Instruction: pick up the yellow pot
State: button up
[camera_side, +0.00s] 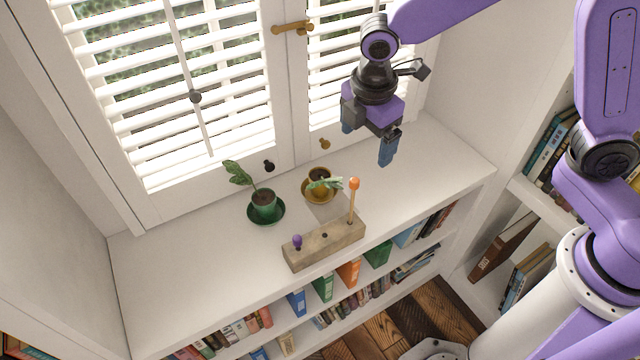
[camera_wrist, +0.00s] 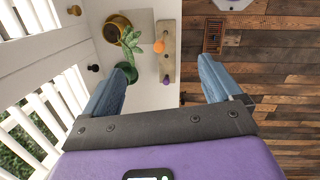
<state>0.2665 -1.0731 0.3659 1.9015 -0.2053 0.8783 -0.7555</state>
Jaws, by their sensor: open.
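The yellow pot (camera_side: 318,188) stands on a yellow saucer on the white window shelf, with a leafy plant in it. In the wrist view the yellow pot (camera_wrist: 115,30) is at the upper left, partly covered by its leaves. A green pot (camera_side: 264,203) with a plant stands on a green saucer to its left. My gripper (camera_side: 368,145) is open and empty, above the shelf and to the right of the yellow pot. In the wrist view its two blue fingers (camera_wrist: 158,82) are wide apart with nothing between them.
A wooden block (camera_side: 324,246) stands in front of the pots, with an orange-topped peg (camera_side: 353,200) and a purple knob (camera_side: 297,241). Window shutters (camera_side: 190,90) rise behind. Books fill the shelves below. The shelf is bare at its left and right.

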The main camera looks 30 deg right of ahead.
jog(key=w+a+f+n, duration=0.3)
jog(key=w+f, duration=0.2)
jog(key=w, duration=0.3)
jog(key=n+h, duration=0.1)
jog(key=n, duration=0.1)
send_near(317, 181)
jog(key=x, duration=0.3)
jog(key=d+x, duration=0.1)
jog(key=x, duration=0.1)
jog(key=shift+w+f, duration=0.1)
jog(key=shift+w, duration=0.25)
jog(key=shift+d+x, duration=0.15)
jog(key=shift+x, duration=1.15)
jog(key=shift+d+x, duration=0.15)
jog(key=shift+x, duration=1.15)
jog(key=shift+w, duration=0.2)
jog(key=c, duration=1.4)
jog(key=shift+w+d+r+v, duration=0.1)
jog(key=shift+w+d+v, duration=0.25)
jog(key=shift+v, duration=1.8)
jog(key=shift+w+d+r+v, duration=0.15)
jog(key=shift+d+v, duration=0.3)
jog(key=shift+v, duration=1.7)
jog(key=shift+w+d+r+v, duration=0.1)
jog(key=shift+w+d+v, duration=0.3)
jog(key=shift+v, duration=1.8)
jog(key=shift+c, duration=0.2)
jog(key=shift+s, duration=0.1)
